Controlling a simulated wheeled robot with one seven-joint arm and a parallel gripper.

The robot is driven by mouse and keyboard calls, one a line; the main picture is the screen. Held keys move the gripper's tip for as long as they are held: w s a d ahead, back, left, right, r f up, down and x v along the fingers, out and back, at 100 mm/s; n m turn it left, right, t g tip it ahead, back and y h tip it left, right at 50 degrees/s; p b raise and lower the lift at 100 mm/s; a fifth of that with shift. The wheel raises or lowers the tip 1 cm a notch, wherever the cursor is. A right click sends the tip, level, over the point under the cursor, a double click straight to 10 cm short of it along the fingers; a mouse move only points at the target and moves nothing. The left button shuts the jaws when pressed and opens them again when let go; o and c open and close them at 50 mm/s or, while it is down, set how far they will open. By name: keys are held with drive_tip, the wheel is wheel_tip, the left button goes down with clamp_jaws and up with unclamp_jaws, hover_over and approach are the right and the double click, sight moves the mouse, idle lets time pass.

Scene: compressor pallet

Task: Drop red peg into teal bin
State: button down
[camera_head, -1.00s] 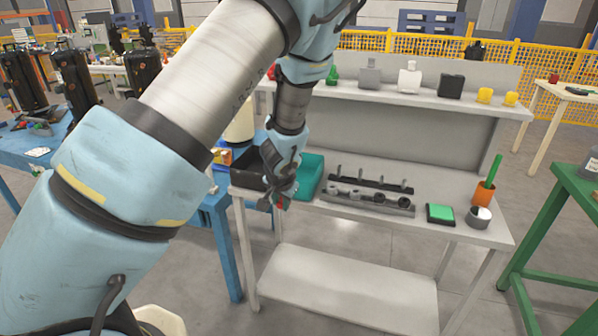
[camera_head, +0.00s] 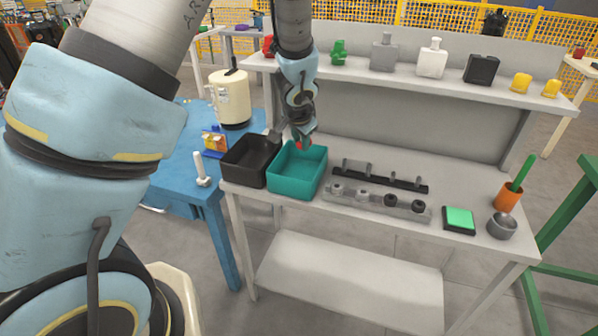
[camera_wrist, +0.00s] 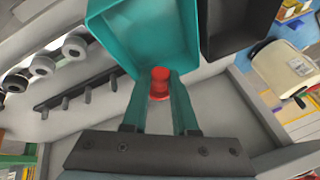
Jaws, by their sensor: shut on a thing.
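The red peg (camera_wrist: 159,83) is held between the two fingers of my gripper (camera_wrist: 160,100) in the wrist view. In the head view a bit of the red peg (camera_head: 301,145) shows under my gripper (camera_head: 301,138), at the back part of the teal bin (camera_head: 297,185). The teal bin is open-topped and stands on the grey workbench. In the wrist view the teal bin (camera_wrist: 145,35) lies just past the fingertips, and the peg overlaps its rim edge. I cannot tell the peg's exact height over the bin.
A black bin (camera_head: 247,165) stands directly left of the teal bin. A black rack with pegs (camera_head: 380,178) and a grey block with round fittings (camera_head: 378,203) lie to the right. A shelf (camera_head: 430,83) with bottles runs behind. A cream canister (camera_head: 233,100) stands on the blue table.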

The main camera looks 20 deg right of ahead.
drive_tip(key=shift+f+b, duration=1.95)
drive_tip(key=shift+f, duration=0.7)
drive_tip(key=c, duration=0.6)
unclamp_jaws()
drive_tip(key=shift+s+r, duration=0.1)
drive_tip(key=shift+r, duration=0.05)
drive_tip(key=v, duration=1)
drive_tip(key=shift+r, duration=0.25)
drive_tip(key=shift+a, duration=0.15)
